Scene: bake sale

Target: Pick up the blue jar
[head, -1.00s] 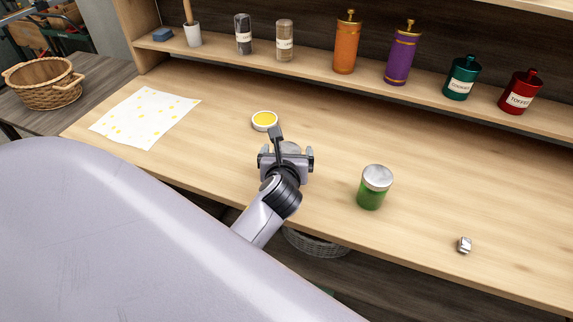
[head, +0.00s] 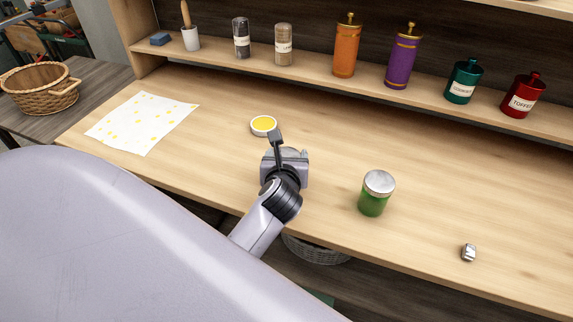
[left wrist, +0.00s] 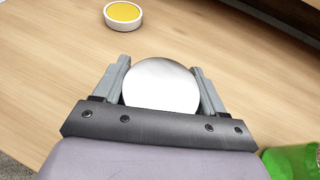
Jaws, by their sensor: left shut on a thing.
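My left gripper (head: 286,160) is over the middle of the wooden counter. It is shut on a jar with a round silver lid (left wrist: 162,85), which sits between the two fingers in the left wrist view. The lid's far edge shows just behind the gripper in the head view (head: 291,151). The jar's body is hidden by the lid and gripper, so I cannot see its blue colour. A green jar (head: 374,202) with a silver lid stands apart to the right; part of it shows in the left wrist view (left wrist: 290,163). My right gripper is not in view.
A small dish of yellow (head: 263,125) sits just behind the gripper. A spotted cloth (head: 143,122) lies at the left, and a small metal piece (head: 468,252) at the right. The back shelf (head: 310,73) holds several jars and bottles. The counter right of the green jar is mostly clear.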

